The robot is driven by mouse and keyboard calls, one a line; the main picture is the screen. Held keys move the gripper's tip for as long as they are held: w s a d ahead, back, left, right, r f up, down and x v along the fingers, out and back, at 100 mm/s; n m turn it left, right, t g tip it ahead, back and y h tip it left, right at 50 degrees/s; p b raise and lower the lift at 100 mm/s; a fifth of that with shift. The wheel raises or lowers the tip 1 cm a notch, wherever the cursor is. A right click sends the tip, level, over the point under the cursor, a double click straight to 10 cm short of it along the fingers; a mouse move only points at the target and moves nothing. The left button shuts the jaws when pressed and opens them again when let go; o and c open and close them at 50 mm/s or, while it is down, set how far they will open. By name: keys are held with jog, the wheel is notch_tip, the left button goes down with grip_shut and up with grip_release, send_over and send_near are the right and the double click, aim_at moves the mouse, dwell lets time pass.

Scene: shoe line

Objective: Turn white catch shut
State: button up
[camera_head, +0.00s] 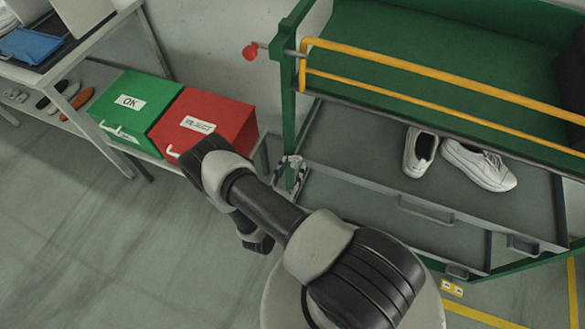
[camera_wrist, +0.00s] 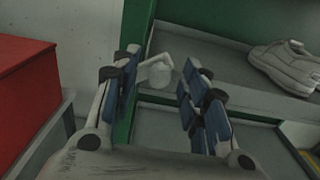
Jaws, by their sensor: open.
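The white catch (camera_wrist: 160,72) shows in the wrist view beside the green post, at the near edge of the grey shelf. It has a rounded body and a short arm reaching up and to the left. My gripper (camera_wrist: 159,60) is open, with its blue-padded fingers on either side of the catch in the picture. I cannot tell whether either finger touches it. In the head view my gripper (camera_head: 291,174) is at the green post of the rack, and the catch cannot be made out there.
A red box (camera_head: 222,112) and a green OK box (camera_head: 140,92) stand on a low shelf at the left. White shoes (camera_head: 477,164) lie on the rack's grey shelf. A yellow rail (camera_head: 440,84) and a red knob (camera_head: 250,50) are above. The floor at lower left is clear.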

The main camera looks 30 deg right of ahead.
jog(key=shift+w+d, duration=0.2)
jog(key=shift+d, duration=0.05)
jog(key=shift+c, duration=0.3)
grip_shut()
